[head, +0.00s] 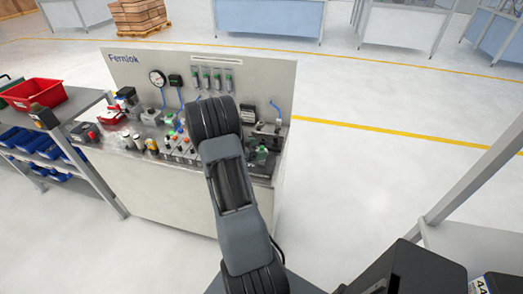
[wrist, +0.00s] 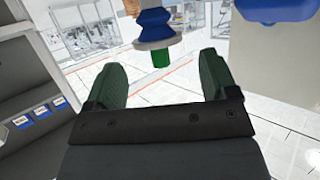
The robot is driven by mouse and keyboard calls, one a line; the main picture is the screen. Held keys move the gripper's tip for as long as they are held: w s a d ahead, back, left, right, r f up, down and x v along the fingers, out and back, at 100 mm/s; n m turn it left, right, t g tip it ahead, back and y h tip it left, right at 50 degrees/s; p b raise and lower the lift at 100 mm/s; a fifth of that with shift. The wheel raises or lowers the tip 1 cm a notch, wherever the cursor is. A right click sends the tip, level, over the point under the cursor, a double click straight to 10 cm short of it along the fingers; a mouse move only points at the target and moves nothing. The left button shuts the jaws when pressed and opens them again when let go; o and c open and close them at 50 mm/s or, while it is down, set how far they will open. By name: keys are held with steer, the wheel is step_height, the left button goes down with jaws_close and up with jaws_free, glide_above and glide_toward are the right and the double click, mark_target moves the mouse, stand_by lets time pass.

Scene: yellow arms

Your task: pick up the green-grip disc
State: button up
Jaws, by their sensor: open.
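In the wrist view my gripper (wrist: 161,72) is open, with its two dark green fingers wide apart and nothing between them. Beyond the fingertips, near the top middle, is a pale grey disc (wrist: 152,44) with a short green grip (wrist: 161,59), which looks like the green-grip disc. A blue ribbed part (wrist: 154,23) adjoins the disc's other side. The grip lies within the gap between the fingers in the picture but appears apart from them. In the head view my arm hides the gripper, and I cannot pick out the disc there.
A grey bench (head: 143,188) carries bottles, valves and fittings before an upright panel (head: 130,73) with a gauge (head: 157,78). At left a shelf rack (head: 92,100) holds a red bin (head: 36,94) and blue bins. Another blue part (wrist: 272,9) hangs at upper right in the wrist view.

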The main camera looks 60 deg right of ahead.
mark_target(262, 147)
steer(key=shift+x, duration=1.6)
steer(key=shift+c, duration=0.4)
steer(key=c, duration=1)
steer(key=shift+o, duration=0.2)
steer(key=shift+r, duration=0.15)
